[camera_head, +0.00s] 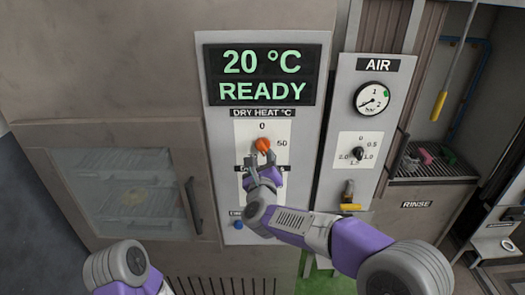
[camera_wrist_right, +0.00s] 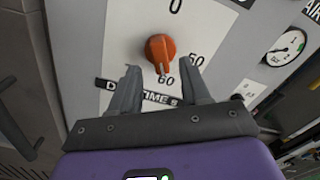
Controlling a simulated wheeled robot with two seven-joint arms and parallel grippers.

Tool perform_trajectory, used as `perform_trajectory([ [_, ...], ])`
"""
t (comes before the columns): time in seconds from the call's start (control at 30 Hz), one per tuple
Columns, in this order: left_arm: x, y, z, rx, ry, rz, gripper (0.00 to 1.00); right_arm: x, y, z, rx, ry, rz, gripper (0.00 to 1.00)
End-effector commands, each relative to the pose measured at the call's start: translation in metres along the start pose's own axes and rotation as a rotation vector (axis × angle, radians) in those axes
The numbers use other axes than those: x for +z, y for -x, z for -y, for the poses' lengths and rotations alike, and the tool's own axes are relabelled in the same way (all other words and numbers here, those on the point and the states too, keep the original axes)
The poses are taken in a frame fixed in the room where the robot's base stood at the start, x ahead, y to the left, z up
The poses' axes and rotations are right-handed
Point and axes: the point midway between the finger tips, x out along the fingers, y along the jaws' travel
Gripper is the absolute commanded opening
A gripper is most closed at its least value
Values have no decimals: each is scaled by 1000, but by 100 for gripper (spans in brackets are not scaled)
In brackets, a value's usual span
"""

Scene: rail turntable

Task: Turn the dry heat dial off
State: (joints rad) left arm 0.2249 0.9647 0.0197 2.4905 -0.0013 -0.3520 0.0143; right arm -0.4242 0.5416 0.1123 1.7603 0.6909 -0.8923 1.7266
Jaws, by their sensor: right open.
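The dry heat dial is an orange knob (camera_head: 262,144) on a white scale plate under the "DRY HEAT °C" label. In the right wrist view the knob (camera_wrist_right: 161,50) shows a pale mark pointing down, away from the 0 at the top. My right gripper (camera_head: 264,162) is open just below the knob. In the wrist view its two fingers stand apart, to the lower left and lower right of the knob, with nothing between them. Part of my left arm shows at the lower left; its gripper is out of view.
A display (camera_head: 262,76) above the dial reads 20 °C READY. A second label and dial area below is mostly hidden by my right gripper. An air panel (camera_head: 395,100) with a gauge (camera_head: 372,99) and black knob stands right. A glass-doored oven (camera_head: 125,195) is left.

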Motion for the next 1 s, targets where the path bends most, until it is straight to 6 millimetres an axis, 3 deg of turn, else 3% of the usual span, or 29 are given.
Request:
perform_trajectory([
  [0.1,0,6,-2,0,0,0,43,0,-18,1,-1,1,-2,47],
  [0.3,0,9,-3,0,0,0,43,0,-36,0,1,3,-1,47],
  [0.63,0,9,-3,0,0,0,43,-1,-39,0,0,4,-1,47],
  [0.93,0,9,-3,0,0,0,43,-1,-38,0,1,4,-1,1],
  [1.0,0,9,-3,0,0,0,43,-1,-38,0,1,4,-1,0],
])
